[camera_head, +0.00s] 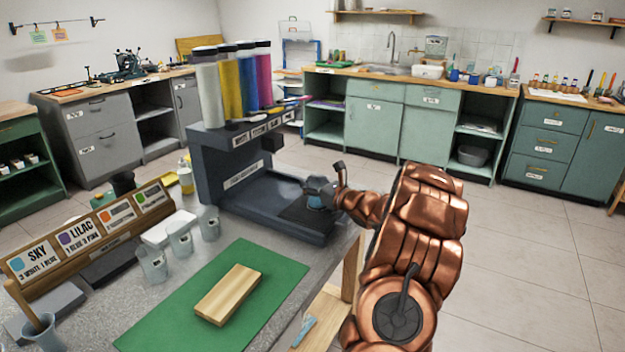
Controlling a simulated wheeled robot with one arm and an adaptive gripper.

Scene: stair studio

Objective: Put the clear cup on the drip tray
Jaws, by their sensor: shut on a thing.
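My gripper (320,187) is at the right end of the dark dispenser's base, over the black drip tray (296,216). It is shut on a small clear cup (316,202) that looks bluish and is mostly hidden by the fingers. The cup is over or on the tray; I cannot tell whether its bottom touches it. My copper arm reaches in from the right.
The dispenser (232,160) carries white, yellow, magenta and other tubes above the base. Several grey cups (180,238) stand left of a green mat (165,318) with a wooden block (228,293). A colour-card rack (90,235) stands at left.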

